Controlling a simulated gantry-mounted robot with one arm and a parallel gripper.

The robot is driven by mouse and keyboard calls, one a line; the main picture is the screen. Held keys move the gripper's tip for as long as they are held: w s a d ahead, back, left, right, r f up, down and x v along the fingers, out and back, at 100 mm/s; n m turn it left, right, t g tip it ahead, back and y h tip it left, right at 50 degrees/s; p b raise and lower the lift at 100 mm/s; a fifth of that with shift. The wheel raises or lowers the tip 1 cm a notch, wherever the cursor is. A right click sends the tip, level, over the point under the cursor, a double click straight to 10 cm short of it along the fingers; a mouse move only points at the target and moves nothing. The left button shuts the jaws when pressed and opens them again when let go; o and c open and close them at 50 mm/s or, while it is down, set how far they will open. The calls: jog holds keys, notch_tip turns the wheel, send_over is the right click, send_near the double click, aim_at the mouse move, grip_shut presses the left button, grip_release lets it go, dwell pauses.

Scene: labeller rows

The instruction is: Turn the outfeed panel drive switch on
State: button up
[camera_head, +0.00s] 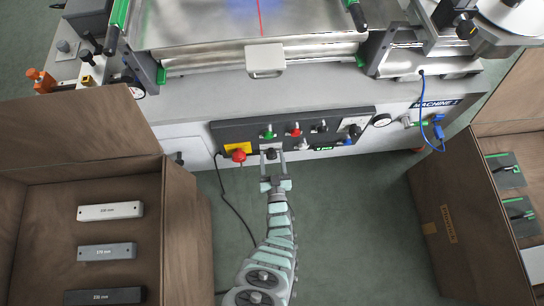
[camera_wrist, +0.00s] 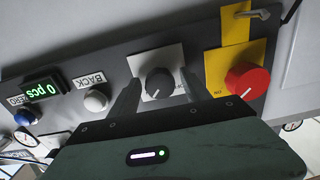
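The panel (camera_head: 225,136) is a dark strip on the front of the machine. A black rotary switch (camera_wrist: 159,82) on a pale square plate (camera_wrist: 172,58) is in the middle of the wrist view; its small labels are too blurred to read. My gripper (camera_head: 271,148) is in front of the panel in the head view, at this switch. In the wrist view my gripper (camera_wrist: 158,92) is open, with one finger on each side of the black switch. Gaps show between the fingers and the knob. The knob's pointer is hard to make out.
A red knob (camera_wrist: 246,80) on a yellow plate (camera_wrist: 232,59) is close beside the right finger. A white BACK button (camera_wrist: 96,101), a green counter display (camera_wrist: 44,90) and a blue button (camera_wrist: 25,117) lie to the left. Brown boxes (camera_head: 185,240) (camera_head: 425,225) stand on both sides of my arm.

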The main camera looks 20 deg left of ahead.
jog(key=shift+s, duration=0.1)
jog(key=p+v, duration=0.3)
jog(key=v, duration=0.7)
jog(key=shift+s+d, duration=0.2)
jog(key=shift+s, duration=0.1)
